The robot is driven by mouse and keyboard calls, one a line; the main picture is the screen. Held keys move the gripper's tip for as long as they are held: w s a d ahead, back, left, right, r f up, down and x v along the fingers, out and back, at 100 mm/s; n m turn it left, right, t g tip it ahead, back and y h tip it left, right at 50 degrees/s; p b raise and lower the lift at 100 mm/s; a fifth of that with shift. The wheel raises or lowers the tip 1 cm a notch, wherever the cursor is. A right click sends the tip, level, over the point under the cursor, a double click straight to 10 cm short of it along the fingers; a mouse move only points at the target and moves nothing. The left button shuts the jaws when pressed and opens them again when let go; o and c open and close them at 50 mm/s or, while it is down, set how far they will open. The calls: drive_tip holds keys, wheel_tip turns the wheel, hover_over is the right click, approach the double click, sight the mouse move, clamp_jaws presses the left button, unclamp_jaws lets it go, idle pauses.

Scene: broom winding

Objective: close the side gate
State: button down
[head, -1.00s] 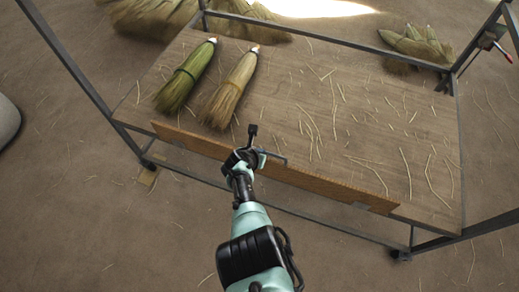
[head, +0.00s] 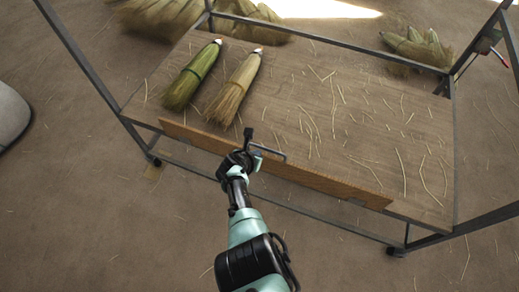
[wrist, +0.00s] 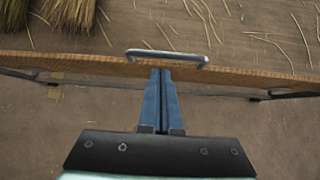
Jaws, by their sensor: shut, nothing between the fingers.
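The side gate (head: 300,174) is a long orange-brown wooden board along the near edge of the workbench top. Its exact tilt is hard to tell. A grey bar handle (head: 268,152) is fixed near its middle. The wrist view shows the handle (wrist: 168,55) and the gate's long edge (wrist: 245,75) running across the picture. My gripper (wrist: 164,72) is shut and empty, its blue fingertips just at the near side of the handle and gate; contact cannot be told. In the head view my gripper (head: 256,160) is partly hidden by my wrist.
A green broom head (head: 193,77) and a straw-coloured one (head: 236,88) lie on the bench top (head: 350,120) among loose straws. Metal frame posts (head: 75,55) rise at the corners. More brush bundles (head: 415,50) lie behind. The near floor is open.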

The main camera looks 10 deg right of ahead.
wheel_tip(320, 180, up, 7)
drive_tip(key=p, duration=0.5)
drive_tip(key=shift+p, duration=0.3)
drive_tip(key=shift+a, duration=0.1)
